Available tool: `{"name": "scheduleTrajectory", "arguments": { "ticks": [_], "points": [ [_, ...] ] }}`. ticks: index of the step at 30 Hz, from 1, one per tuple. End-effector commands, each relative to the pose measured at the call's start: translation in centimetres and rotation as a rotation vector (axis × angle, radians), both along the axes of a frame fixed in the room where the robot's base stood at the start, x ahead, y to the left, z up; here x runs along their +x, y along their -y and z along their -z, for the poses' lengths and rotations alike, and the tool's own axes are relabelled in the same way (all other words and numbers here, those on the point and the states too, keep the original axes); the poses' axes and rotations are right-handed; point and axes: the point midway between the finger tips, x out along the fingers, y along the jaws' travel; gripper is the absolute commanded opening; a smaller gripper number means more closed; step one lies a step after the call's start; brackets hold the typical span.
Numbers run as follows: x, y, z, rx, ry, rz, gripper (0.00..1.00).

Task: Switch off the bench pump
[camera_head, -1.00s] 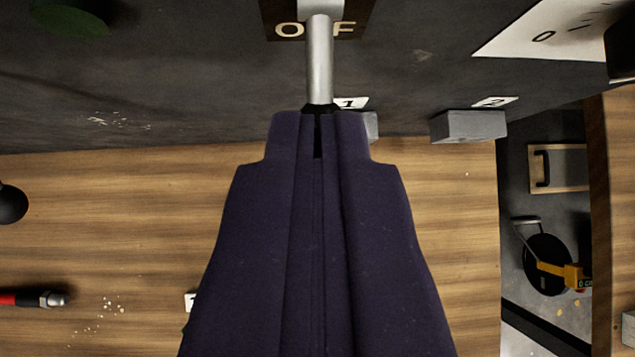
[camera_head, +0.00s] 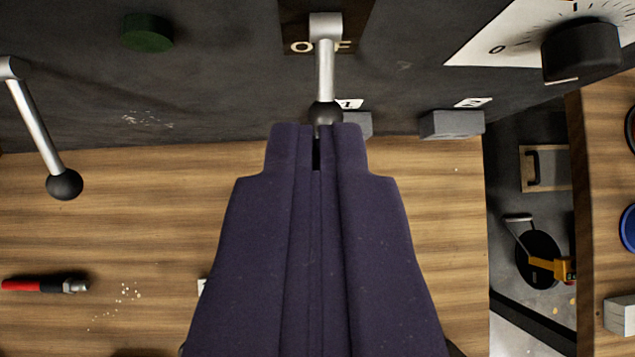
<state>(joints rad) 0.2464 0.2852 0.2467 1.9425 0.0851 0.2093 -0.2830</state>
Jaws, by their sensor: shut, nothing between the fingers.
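A silver lever (camera_head: 326,70) with a black ball end (camera_head: 325,113) hangs from a dark plate (camera_head: 290,15) at the top centre. Letters on the plate read O and F, partly covered by the lever, apparently OFF. The plate's upper part is out of frame. The lever points down toward me. My gripper (camera_head: 317,130) is dark purple, shut and empty. Its tips lie just below the ball in the picture and overlap its lower edge; I cannot tell whether they touch it.
Another ball-ended lever (camera_head: 36,120) is at left, a green knob (camera_head: 147,32) upper left, and a black dial (camera_head: 580,50) upper right. Grey blocks labelled 1 (camera_head: 362,125) and 2 (camera_head: 452,124) sit along the panel. A red-handled tool (camera_head: 45,286) lies on the wood.

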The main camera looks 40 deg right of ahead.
Motion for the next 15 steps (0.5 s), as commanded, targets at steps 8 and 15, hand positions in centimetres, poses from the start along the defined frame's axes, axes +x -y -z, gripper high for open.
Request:
{"name": "scheduleTrajectory", "arguments": {
  "ticks": [8, 15],
  "points": [
    [-4.4, 0.6, -3.4, -0.001, 0.004, 0.005, 0.0],
    [-7.7, 1.0, -5.2, -0.002, 0.002, 0.002, 0.0]
  ]
}}
